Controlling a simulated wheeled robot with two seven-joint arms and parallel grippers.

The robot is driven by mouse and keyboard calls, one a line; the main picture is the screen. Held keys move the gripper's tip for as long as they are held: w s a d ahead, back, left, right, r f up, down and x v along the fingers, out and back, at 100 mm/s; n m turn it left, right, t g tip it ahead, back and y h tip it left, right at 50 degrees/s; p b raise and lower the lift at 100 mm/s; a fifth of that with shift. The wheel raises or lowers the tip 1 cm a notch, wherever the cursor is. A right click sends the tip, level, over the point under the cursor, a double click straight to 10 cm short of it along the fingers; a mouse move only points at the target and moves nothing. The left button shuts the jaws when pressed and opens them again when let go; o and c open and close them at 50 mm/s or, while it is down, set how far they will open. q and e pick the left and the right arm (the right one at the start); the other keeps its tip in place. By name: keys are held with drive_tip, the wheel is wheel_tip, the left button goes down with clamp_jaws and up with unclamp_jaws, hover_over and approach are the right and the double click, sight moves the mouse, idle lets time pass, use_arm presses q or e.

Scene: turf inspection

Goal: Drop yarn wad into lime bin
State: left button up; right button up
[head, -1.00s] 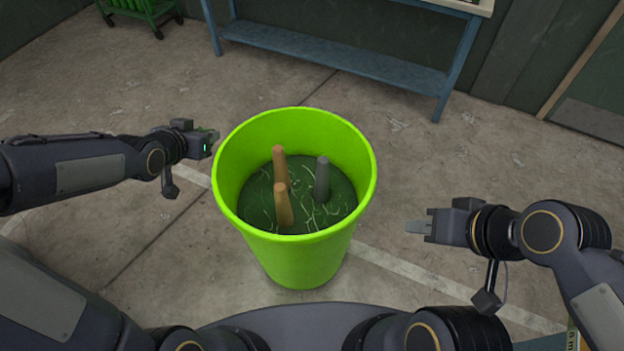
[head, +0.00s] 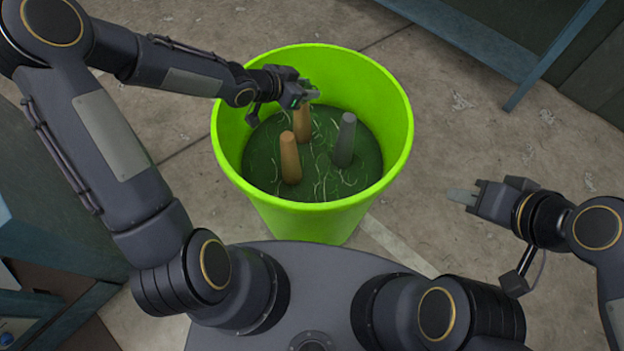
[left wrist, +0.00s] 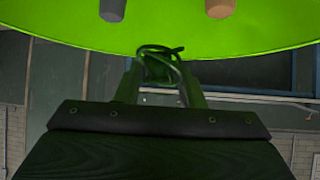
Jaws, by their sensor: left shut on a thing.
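The lime bin (head: 399,125) stands on the floor in the middle of the head view, upright and open at the top. My left gripper (head: 308,94) reaches over its left rim and is above the opening. In the left wrist view it (left wrist: 160,82) is shut on the yarn wad (left wrist: 158,66), a small dark green tangle of loops, with the lime wall behind. In the head view the wad is hardly distinguishable at the fingertips. My right gripper (head: 463,196) is right of the bin, apart from it; its finger gap cannot be made out.
Inside the bin, two brown pegs (head: 290,160) and a grey peg (head: 345,140) stand up from a dark green bottom (head: 320,185) with pale strands. A blue-grey bench (head: 470,35) is at the back right. The concrete floor (head: 470,130) right of the bin is clear.

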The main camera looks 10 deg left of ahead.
use_arm(q)
wheel_tip(320, 180, down, 6)
drive_tip(key=b, duration=0.6)
drive_tip(key=shift+f, duration=0.1)
drive_tip(key=o, duration=1)
drive_tip(key=shift+o, duration=0.2)
drive_tip(key=p+v, duration=0.4)
drive_tip(key=v, duration=0.4)
drive_tip(key=shift+p, duration=0.3)
